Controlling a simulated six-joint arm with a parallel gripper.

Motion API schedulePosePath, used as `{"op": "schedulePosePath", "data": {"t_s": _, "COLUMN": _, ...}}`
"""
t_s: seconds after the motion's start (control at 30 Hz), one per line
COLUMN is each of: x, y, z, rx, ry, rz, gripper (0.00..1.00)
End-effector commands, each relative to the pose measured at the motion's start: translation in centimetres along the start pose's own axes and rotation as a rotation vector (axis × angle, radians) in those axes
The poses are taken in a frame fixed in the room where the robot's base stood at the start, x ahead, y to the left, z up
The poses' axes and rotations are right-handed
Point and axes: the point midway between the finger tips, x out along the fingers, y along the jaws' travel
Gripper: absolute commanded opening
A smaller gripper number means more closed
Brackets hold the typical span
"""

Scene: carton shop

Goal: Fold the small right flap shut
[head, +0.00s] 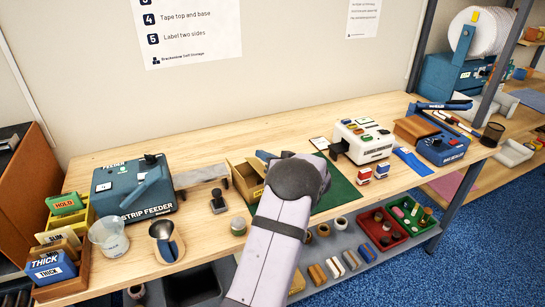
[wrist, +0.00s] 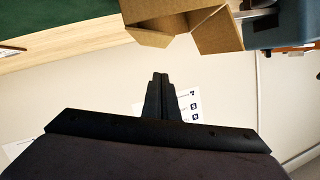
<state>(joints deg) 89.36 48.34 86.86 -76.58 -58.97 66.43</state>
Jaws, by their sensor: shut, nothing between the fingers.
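The open cardboard carton (head: 243,180) stands on the bench, left of my arm, which hides much of it in the head view. In the wrist view the carton (wrist: 219,30) is at the top, seen upside down, with brown flaps sticking out. A small flap (wrist: 150,38) shows at its left there; I cannot tell which side of the carton it belongs to. My gripper (wrist: 160,76) is shut and empty, with clear space between its tips and the carton in that picture. The head view hides the fingers behind my arm.
A green mat (head: 338,190) lies under and right of my arm. The strip feeder (head: 133,190) stands to the left, with a stamp (head: 217,202) near the carton. A white label machine (head: 364,142) stands to the right. Bins with coloured items sit on a lower shelf.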

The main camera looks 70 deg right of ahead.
Motion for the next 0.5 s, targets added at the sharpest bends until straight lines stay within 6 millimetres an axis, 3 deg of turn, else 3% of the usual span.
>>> {"op": "schedulePosePath", "data": {"t_s": 0.2, "x": 0.5, "y": 0.0, "z": 2.7, "rx": 0.003, "ry": -0.002, "rz": 0.0, "gripper": 0.0}}
{"op": "schedulePosePath", "data": {"t_s": 0.5, "x": 0.7, "y": 0.0, "z": 3.9, "rx": 0.001, "ry": -0.001, "rz": 0.0, "gripper": 0.0}}
